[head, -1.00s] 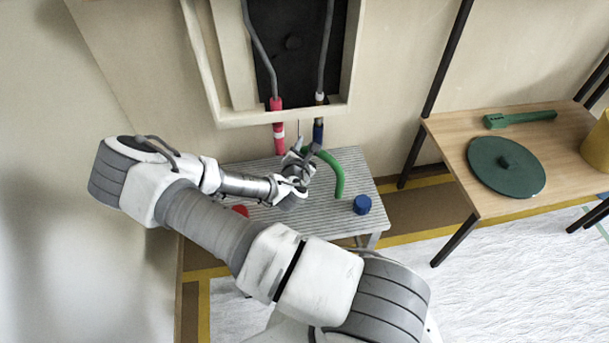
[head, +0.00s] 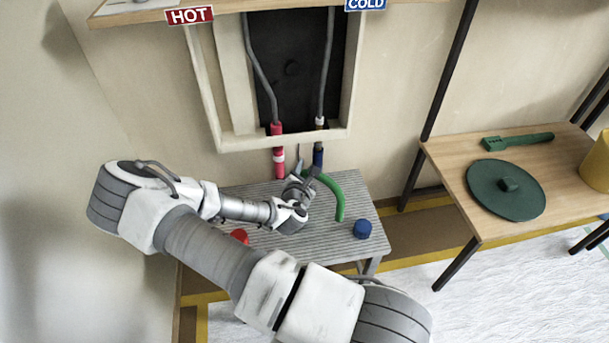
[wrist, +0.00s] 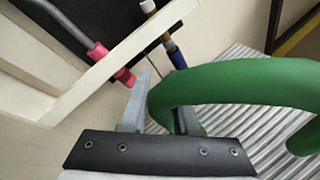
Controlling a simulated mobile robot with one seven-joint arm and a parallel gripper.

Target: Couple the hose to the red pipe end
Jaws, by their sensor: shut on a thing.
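The red pipe end (head: 279,162) hangs from the wall recess, above the back of the slatted bench. In the wrist view the red pipe end (wrist: 124,76) is at upper left, beyond the fingers. The green hose (head: 334,192) arches right of my gripper (head: 304,183), its far part curving down towards the bench. In the wrist view the hose (wrist: 235,82) crosses from the right and bends down between the fingers of my gripper (wrist: 160,105), which is shut on it. The hose's held end is hidden, and I see a gap between hose and red pipe.
The blue pipe end (head: 318,156) hangs right of the red one, close to my gripper. A red cap (head: 239,236) and a blue cap (head: 362,229) are on the bench (head: 345,237). HOT (head: 189,15) and COLD (head: 366,4) signs are above. A wooden table (head: 450,160) stands right.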

